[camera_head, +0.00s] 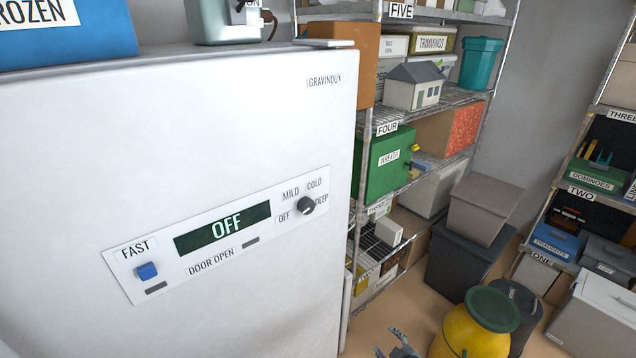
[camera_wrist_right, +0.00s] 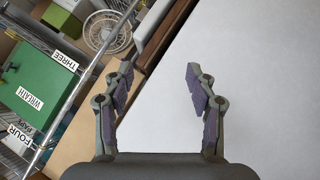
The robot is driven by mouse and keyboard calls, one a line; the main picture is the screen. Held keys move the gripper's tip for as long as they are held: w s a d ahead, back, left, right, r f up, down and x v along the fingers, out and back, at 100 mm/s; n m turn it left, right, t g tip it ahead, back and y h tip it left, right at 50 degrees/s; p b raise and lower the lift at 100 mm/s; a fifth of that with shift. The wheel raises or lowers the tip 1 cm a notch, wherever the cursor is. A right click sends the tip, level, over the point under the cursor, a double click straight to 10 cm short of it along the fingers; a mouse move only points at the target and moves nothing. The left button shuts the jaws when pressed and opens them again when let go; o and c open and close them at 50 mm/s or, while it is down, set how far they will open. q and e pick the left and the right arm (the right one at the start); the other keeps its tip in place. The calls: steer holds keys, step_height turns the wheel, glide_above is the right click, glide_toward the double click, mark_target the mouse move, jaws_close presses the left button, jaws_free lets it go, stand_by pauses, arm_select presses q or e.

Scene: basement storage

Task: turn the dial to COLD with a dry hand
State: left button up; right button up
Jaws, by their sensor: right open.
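The dial (camera_head: 306,205) is a small dark round knob at the right end of the control strip (camera_head: 190,265) on the white freezer's (camera_head: 130,150) front. OFF, MILD, COLD and DEEP are printed around it; I cannot tell surely where its pointer stands. The display (camera_head: 222,227) reads OFF. My right gripper (camera_head: 396,344) is low in the head view, below and right of the dial and apart from it. In the right wrist view my right gripper (camera_wrist_right: 160,75) is open and empty, with the white freezer surface (camera_wrist_right: 250,80) beyond; no dial shows there. My left gripper is not in view.
A blue FAST button (camera_head: 147,271) is at the strip's left end. A blue box (camera_head: 70,30) and a grey-green device (camera_head: 222,20) stand on the freezer. Wire shelves (camera_head: 455,97) rise close to its right. A yellow barrel (camera_head: 470,330) stands on the floor near my right gripper.

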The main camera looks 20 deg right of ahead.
steer(key=w+a+r+n+t+y+p, duration=0.1)
steer(key=w+a+r, duration=0.1)
steer(key=r, duration=0.6)
steer(key=w+a+r+n+t+y+p, duration=0.1)
steer(key=w+a+r+n+t+p, duration=0.1)
steer(key=r, duration=0.7)
steer(key=w+a+r+n+t+y+p, duration=0.1)
steer(key=w+a+r, duration=0.1)
steer(key=r, duration=0.6)
arm_select(q)
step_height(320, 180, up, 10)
steer(key=p, duration=0.4)
arm_select(e)
steer(key=n+t+y, duration=0.2)
steer(key=n+y, duration=0.2)
steer(key=n, duration=0.1)
glide_toward(310, 208)
steer(key=b+x, duration=0.5)
steer(key=x, duration=0.3)
steer(key=shift+w+a+r, duration=0.15)
steer(key=shift+w, duration=0.05)
steer(key=shift+w+a, duration=0.15)
steer(key=shift+w, duration=0.25)
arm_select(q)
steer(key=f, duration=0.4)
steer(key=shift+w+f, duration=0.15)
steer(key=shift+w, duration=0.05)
arm_select(e)
steer(key=shift+c, duration=0.3)
steer(key=c, duration=1.1)
